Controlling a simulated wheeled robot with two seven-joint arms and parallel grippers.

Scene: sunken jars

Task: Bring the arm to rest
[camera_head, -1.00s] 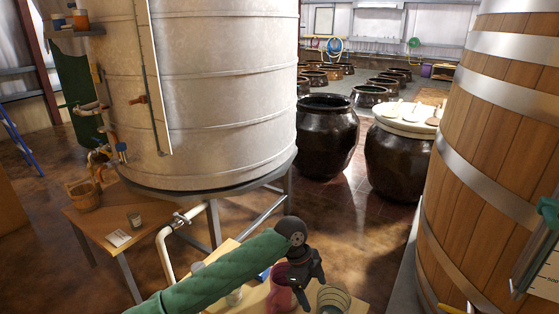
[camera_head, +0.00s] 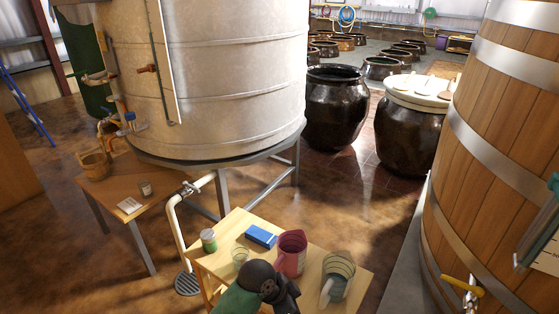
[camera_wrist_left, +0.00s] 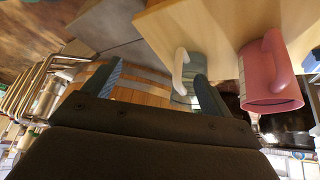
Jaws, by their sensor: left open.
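My left arm's dark wrist and gripper (camera_head: 284,296) are at the bottom edge of the head view, in front of a small wooden table (camera_head: 215,262). The fingers are mostly hidden there. In the left wrist view the two fingers of my left gripper (camera_wrist_left: 156,84) stand apart with nothing held between them. A pink mug (camera_head: 291,252) and a grey-green striped mug (camera_head: 340,270) are on the table beyond the gripper. The left wrist view also shows the pink mug (camera_wrist_left: 262,85) and a mug with a pale handle (camera_wrist_left: 181,72). My right gripper is not in view.
A blue box (camera_head: 261,236), a green jar (camera_head: 208,240) and a small glass (camera_head: 240,255) are also on the table. A large metal tank (camera_head: 220,80) stands behind, a wooden barrel (camera_head: 495,160) at right. Dark jars (camera_head: 335,110) stand farther back.

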